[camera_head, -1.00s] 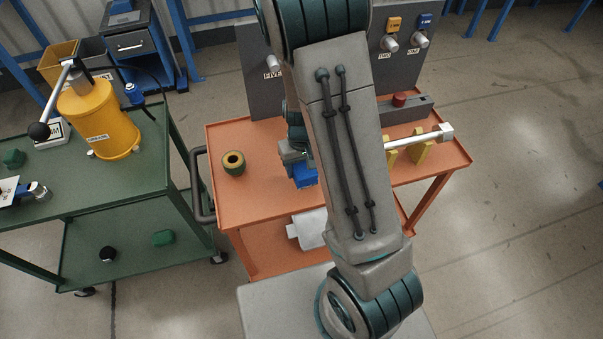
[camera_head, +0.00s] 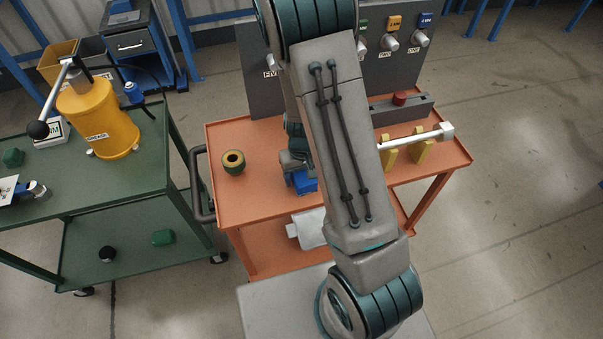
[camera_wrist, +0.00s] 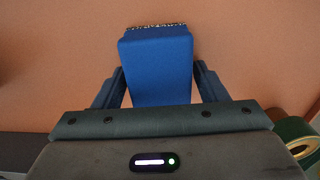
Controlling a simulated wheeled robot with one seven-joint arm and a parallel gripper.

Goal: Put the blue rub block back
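The blue rub block (camera_head: 306,183) is at the middle of the orange cart, near its front edge in the head view. In the wrist view the block (camera_wrist: 158,65) lies between the two fingers, with a speckled strip along its far edge. My gripper (camera_wrist: 160,85) is shut on it; the fingers sit along its left and right sides. In the head view my gripper (camera_head: 298,168) is partly hidden behind my arm. The block is low over the orange top; I cannot tell whether it touches it.
A green and tan ring (camera_head: 233,162) stands left of the block on the orange cart (camera_head: 260,205). A white rod on yellow stands (camera_head: 415,140) is at the right. A grey panel with couplers (camera_head: 408,60) rises behind. A green cart (camera_head: 100,185) stands at the left.

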